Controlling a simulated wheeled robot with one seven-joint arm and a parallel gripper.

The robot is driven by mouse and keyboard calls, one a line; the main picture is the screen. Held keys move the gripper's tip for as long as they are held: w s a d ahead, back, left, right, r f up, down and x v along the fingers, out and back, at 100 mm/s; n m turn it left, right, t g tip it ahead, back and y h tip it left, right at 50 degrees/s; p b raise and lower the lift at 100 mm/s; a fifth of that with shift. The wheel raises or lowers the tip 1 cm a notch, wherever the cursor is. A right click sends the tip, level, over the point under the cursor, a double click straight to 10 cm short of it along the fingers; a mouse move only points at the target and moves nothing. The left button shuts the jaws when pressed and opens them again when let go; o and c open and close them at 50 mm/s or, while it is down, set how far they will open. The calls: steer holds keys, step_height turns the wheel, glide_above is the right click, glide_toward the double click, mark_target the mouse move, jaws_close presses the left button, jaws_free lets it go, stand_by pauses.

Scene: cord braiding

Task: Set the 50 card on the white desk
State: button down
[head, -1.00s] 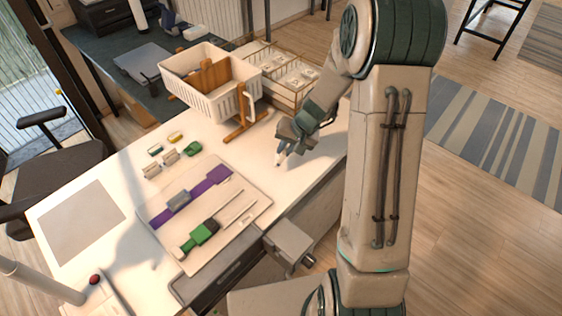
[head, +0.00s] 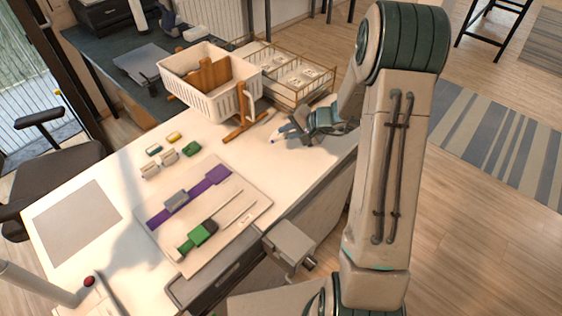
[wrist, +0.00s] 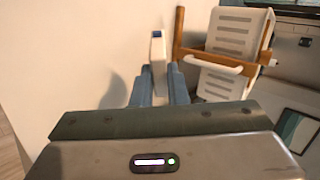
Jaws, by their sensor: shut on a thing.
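My gripper (head: 281,134) is over the right part of the white desk (head: 310,172), near the wooden stand. In the wrist view the gripper's blue-grey fingers (wrist: 160,88) are shut on a thin white card (wrist: 158,58) with a blue band at its top. The card is seen nearly edge-on and no number can be read on it. In the head view only a small pale bit shows at the fingertips. I cannot tell whether the card touches the desk (wrist: 70,60).
A white basket (head: 205,90) on a wooden stand (head: 243,122) is close beside the gripper. A wire tray (head: 290,75) is behind. A board with purple and green strips (head: 245,208) lies front left, with small clips (head: 192,149) behind it. Desk right of the board is clear.

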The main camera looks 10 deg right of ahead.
step_height(320, 180, down, 6)
steer(key=b, duration=0.2)
steer(key=shift+f+b, duration=0.15)
steer(key=shift+b, duration=0.25)
step_height(320, 180, down, 2)
steer(key=b, duration=0.3)
steer(key=shift+b, duration=0.3)
steer(key=c, duration=1.6)
jaws_free()
steer(key=shift+p+v, duration=0.65)
steer(key=shift+v, duration=3.4)
